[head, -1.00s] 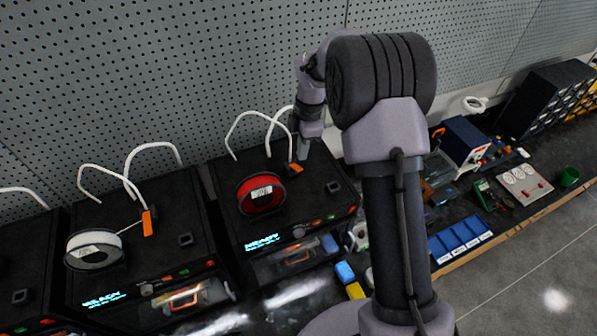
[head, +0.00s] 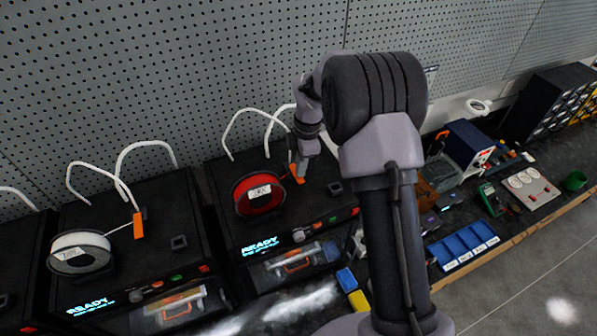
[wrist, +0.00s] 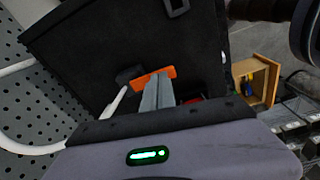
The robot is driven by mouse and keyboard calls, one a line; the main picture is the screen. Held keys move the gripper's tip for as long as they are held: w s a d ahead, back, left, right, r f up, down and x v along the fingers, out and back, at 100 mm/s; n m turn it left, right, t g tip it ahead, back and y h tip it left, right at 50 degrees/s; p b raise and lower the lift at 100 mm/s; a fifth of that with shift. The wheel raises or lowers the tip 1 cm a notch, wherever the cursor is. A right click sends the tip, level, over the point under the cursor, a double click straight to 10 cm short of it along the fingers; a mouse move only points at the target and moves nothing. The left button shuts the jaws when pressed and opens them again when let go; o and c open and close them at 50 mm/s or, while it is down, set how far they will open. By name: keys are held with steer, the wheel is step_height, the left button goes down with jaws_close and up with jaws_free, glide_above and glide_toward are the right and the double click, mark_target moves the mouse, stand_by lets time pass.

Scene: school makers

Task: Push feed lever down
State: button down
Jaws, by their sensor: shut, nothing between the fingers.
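The orange feed lever (head: 298,174) is on top of the black printer with the red spool (head: 258,194). In the wrist view the lever (wrist: 153,76) lies tilted across the front of the fingertips. My gripper (head: 301,170) points down at the lever from above and behind. Its fingers (wrist: 158,88) are shut with nothing between them, and their tips are at the lever's edge. I cannot tell whether they touch it. The fingers hide part of the lever in both views.
A second black printer with a white spool (head: 80,252) and its own orange lever (head: 138,226) stands to the left. White tubes (head: 240,125) arch above the printers. A grey pegboard wall (head: 200,60) is behind. Blue bins (head: 463,245) lie to the right.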

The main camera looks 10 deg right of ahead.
steer(key=shift+d+r+p, duration=0.25)
steer(key=shift+d+p, duration=0.05)
steer(key=shift+p, duration=0.1)
steer(key=shift+d+r+p, duration=0.25)
steer(key=shift+d, duration=0.3)
steer(key=shift+d+r+p, duration=0.2)
steer(key=shift+d+p, duration=0.05)
steer(key=shift+d, duration=0.25)
steer(key=shift+d+f, duration=0.1)
steer(key=shift+d, duration=0.2)
steer(key=shift+a, duration=0.15)
step_height(320, 180, up, 17)
steer(key=d, duration=0.2)
steer(key=shift+r, duration=0.2)
steer(key=shift+w, duration=0.1)
